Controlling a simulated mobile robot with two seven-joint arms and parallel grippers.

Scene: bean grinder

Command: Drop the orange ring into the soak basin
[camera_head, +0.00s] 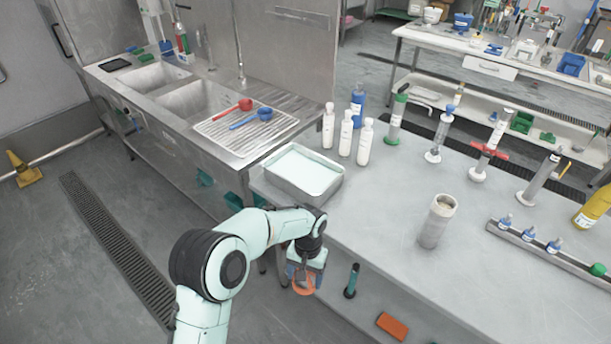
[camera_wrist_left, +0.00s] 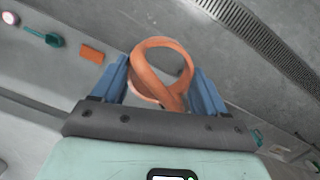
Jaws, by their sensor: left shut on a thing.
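The orange ring (camera_head: 304,291) hangs at the tip of my left gripper (camera_head: 303,277). In the left wrist view the ring (camera_wrist_left: 144,76) sits between the two blue fingers of the left gripper (camera_wrist_left: 160,88), which are shut on it; it looks like a twisted loop there. The soak basin (camera_head: 327,191) is a grey metal tray of pale liquid on the near left corner of the table. The gripper and ring are in front of the table edge, below the basin in the picture and apart from it. My right gripper is out of view.
White bottles (camera_head: 346,134) and a blue bottle (camera_head: 357,104) stand just behind the basin. A grey cylinder (camera_head: 437,222) stands on the table to the right. A steel sink unit (camera_head: 190,95) is at left. A dark green-topped handle (camera_head: 351,281) and orange block (camera_head: 392,326) are at the table's front.

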